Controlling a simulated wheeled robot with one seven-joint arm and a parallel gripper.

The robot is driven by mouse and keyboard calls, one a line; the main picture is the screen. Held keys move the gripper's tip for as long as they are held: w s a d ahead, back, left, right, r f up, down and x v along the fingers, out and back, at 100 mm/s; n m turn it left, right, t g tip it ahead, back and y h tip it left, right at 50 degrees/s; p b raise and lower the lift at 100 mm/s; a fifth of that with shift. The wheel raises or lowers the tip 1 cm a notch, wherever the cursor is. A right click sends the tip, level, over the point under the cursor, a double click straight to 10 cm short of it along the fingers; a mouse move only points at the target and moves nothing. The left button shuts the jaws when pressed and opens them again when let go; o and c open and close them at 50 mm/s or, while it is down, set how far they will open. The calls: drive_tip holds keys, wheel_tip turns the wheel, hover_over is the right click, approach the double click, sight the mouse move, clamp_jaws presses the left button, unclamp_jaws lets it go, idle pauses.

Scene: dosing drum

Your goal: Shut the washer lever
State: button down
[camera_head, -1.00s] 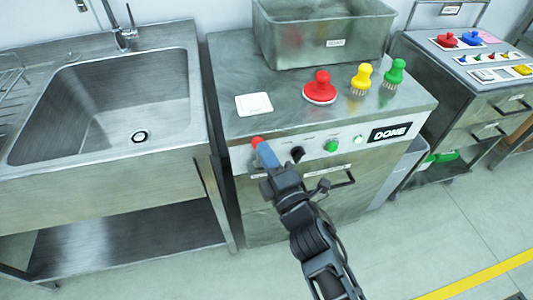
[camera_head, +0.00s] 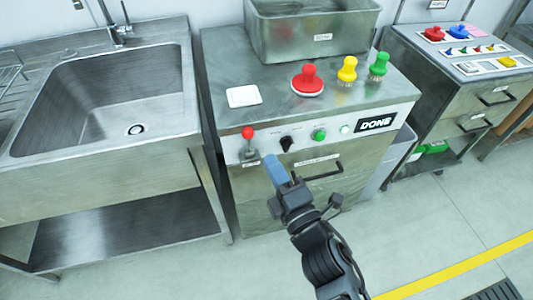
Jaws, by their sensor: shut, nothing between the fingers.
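The washer lever (camera_head: 248,134) has a red knob and stands at the left end of the washer's front panel. Its knob is up, above a small grey mount (camera_head: 249,155). My gripper (camera_head: 272,160) has blue fingers, closed together and empty. Its tip is just right of and below the knob, with a visible gap to the knob. Whether it touches the mount I cannot tell. The washer (camera_head: 225,120) is a steel cabinet, and a panel on its front reads DONE (camera_head: 376,123).
A black knob (camera_head: 286,143), a green button (camera_head: 319,135) and a drawer handle (camera_head: 322,173) are close to my gripper. Brushes, including a red one (camera_head: 308,80), stand on top by a steel bin (camera_head: 310,35). A sink (camera_head: 110,95) is left. The floor right is open.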

drive_tip(key=shift+s+d+r, duration=0.15)
drive_tip(key=shift+s+d, duration=0.15)
drive_tip(key=shift+s, duration=0.3)
drive_tip(key=shift+s+d+r, duration=0.15)
drive_tip(key=shift+s+d, duration=0.2)
drive_tip(key=shift+s, duration=0.3)
drive_tip(key=shift+s+d+r, duration=0.15)
drive_tip(key=shift+s+d, duration=0.15)
drive_tip(key=shift+s, duration=0.3)
drive_tip(key=s+d+f+m+h, duration=0.1)
drive_tip(key=s+d+m+h, duration=0.1)
drive_tip(key=s+d+m, duration=0.6)
drive_tip(key=s+d+m+h, duration=0.3)
drive_tip(key=s+d+m, duration=0.15)
drive_tip(key=s, duration=0.55)
drive_tip(key=s+d+r+m+g+h, duration=0.1)
drive_tip(key=s+d+r+m+h, duration=0.1)
drive_tip(key=s, duration=0.5)
drive_tip(key=s+d+r+m+g+h, duration=0.1)
drive_tip(key=s+d+r+m, duration=0.3)
drive_tip(key=s+r+m, duration=0.2)
drive_tip(key=s+m, duration=0.2)
drive_tip(key=m, duration=0.1)
drive_tip(key=shift+d+h, duration=0.2)
drive_tip(key=shift+h, duration=0.2)
